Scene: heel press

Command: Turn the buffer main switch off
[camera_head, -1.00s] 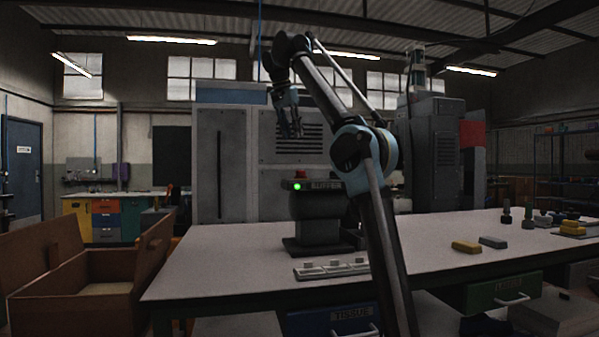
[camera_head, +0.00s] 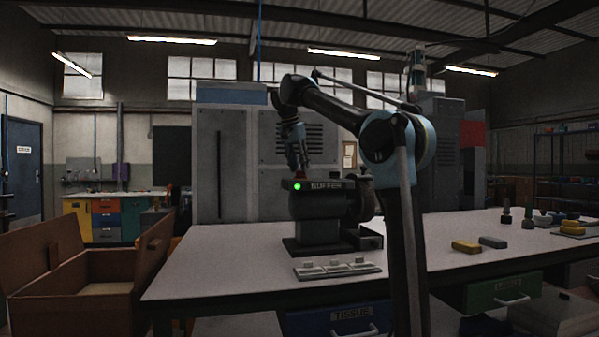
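The buffer (camera_head: 319,205) is a dark machine on the table, with a "BUFFER" label across its upper front. A green light (camera_head: 297,187) glows at the left of the label. The red knob on its top, seen a second ago, is now mostly hidden by my gripper, with a little red showing around the fingertips. My gripper (camera_head: 299,168) points down just above the top of the buffer, at or very near the red knob. Its fingers look close together, but they are too small and dark to tell whether they are shut or touching the knob.
The white table (camera_head: 220,262) carries a pale three-part plate (camera_head: 338,268) in front of the buffer. Yellow (camera_head: 466,246) and grey (camera_head: 493,242) blocks lie to the right. An open cardboard box (camera_head: 95,270) stands at the left. The table's left part is clear.

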